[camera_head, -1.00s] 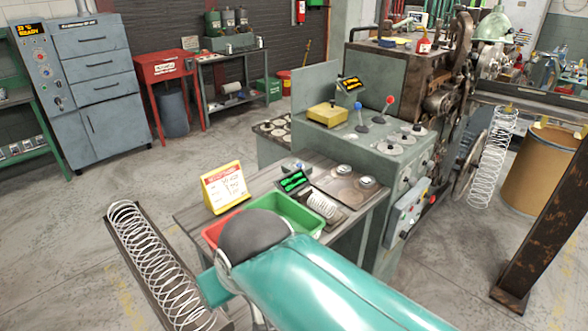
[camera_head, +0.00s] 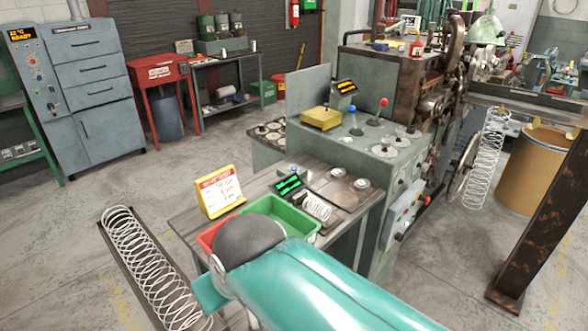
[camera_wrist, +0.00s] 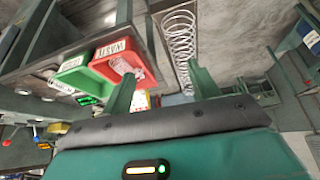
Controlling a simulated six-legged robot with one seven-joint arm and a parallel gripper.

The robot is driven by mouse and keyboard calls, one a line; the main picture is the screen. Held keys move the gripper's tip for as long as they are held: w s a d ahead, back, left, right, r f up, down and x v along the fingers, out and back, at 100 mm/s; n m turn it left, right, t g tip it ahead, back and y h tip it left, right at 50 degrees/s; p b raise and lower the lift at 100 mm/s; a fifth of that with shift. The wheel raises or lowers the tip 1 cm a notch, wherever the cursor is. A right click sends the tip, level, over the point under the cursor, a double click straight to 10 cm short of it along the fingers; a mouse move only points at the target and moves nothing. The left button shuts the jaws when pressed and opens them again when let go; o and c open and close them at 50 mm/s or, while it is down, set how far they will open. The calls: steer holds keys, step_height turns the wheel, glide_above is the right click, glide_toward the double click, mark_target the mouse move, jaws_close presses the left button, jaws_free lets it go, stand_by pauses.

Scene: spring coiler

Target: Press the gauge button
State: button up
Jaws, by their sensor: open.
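The gauge (camera_head: 288,184), a small dark unit with a green lit display, sits on the grey bench (camera_head: 187,222) beside a small coil spring (camera_head: 317,207). A small blue spot near the top of the gauge may be its button; I cannot tell. In the wrist view the green display (camera_wrist: 88,100) shows at the left, apart from my gripper.
A green bin (camera_head: 285,209) and a red waste bin (camera_wrist: 106,58) stand between my arm and the gauge. A yellow-red card (camera_head: 221,191) stands to their left. A long spring in a trough (camera_head: 147,262) lies left. The coiler's console (camera_head: 345,143) rises behind right.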

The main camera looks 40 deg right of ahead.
jaws_close()
stand_by(1.5)
